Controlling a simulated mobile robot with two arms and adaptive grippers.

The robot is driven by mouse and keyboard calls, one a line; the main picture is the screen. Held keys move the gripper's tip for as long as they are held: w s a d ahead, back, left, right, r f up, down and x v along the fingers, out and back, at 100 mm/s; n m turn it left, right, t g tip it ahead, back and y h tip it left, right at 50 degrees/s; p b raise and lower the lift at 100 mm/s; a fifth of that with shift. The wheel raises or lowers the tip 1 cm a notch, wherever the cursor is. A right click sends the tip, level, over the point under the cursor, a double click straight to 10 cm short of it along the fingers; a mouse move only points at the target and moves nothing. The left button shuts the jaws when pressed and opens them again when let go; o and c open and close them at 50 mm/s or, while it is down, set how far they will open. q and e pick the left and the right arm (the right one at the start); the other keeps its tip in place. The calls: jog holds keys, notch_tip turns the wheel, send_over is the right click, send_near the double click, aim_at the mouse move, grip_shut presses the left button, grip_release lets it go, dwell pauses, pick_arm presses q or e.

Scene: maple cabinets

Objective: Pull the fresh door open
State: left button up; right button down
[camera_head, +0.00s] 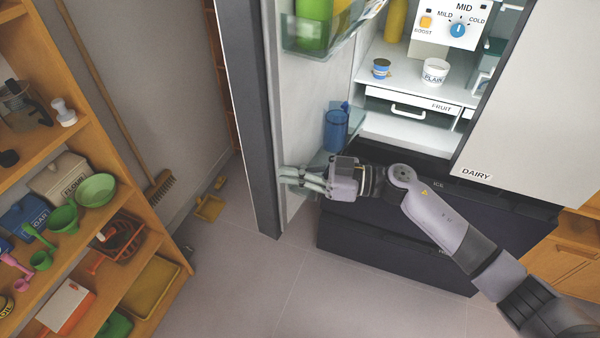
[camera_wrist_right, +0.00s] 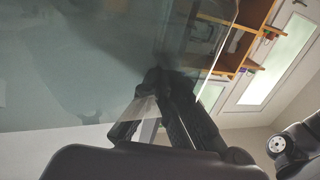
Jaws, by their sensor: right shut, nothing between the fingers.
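The left fridge door (camera_head: 259,110) stands swung open, seen nearly edge-on with its pale inner side facing right. I read no label on it, so I cannot confirm that it is the fresh door. My right gripper (camera_head: 288,179) reaches in from the right, its shut, empty fingers at the lower inner side of this door; I cannot tell whether they touch it. In the right wrist view, the dark fingers (camera_wrist_right: 166,105) are close together before a grey-green see-through surface. The door's handle is hidden. My left gripper is out of view.
The right fridge door, marked DAIRY (camera_head: 530,100), covers the right side. Inside the fridge are a FRUIT drawer (camera_head: 415,108) and a PLAIN tub (camera_head: 435,72). A wooden shelf (camera_head: 150,245) stands left. A broom (camera_head: 158,186) and yellow dustpan (camera_head: 209,208) occupy the gap. Floor in front is clear.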

jog(key=shift+a, duration=0.25)
jog(key=s+d, duration=0.2)
jog(key=d, duration=1)
dwell(0.5)
